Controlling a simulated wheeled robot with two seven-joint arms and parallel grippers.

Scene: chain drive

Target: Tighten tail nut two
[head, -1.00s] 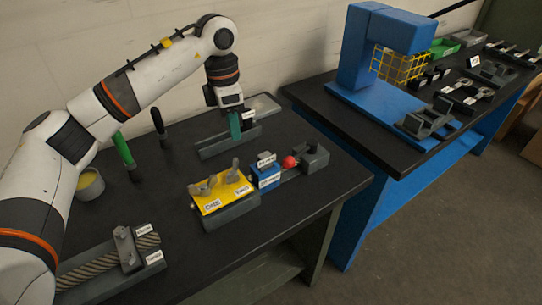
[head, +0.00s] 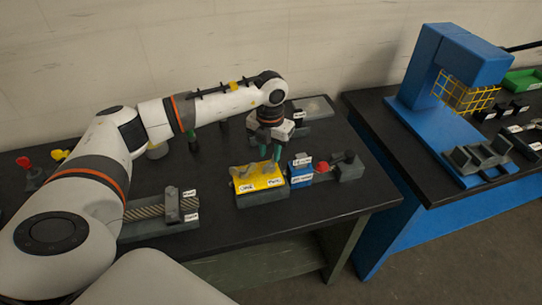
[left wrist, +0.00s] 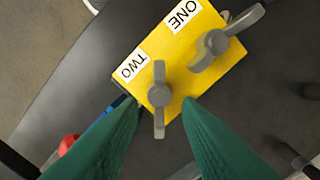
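A yellow plate (head: 250,184) on a grey block carries two grey wing nuts; it also shows in the left wrist view (left wrist: 183,52). Tail nut two (left wrist: 159,97) is beside the label TWO, its wings roughly upright in the left wrist view. The other nut (left wrist: 216,43) is beside the label ONE, its wings slanted. My left gripper (head: 270,154) points down above the TWO end of the plate. Its green fingers (left wrist: 160,106) are apart, with nut two showing between the tips. Nothing is held; the exact height above the nut is unclear.
A blue block (head: 300,175) and a red knob (head: 336,167) with a grey block stand close to the right of the plate. A rope fixture (head: 150,213) lies to the left. A blue press (head: 455,60) stands on the other table.

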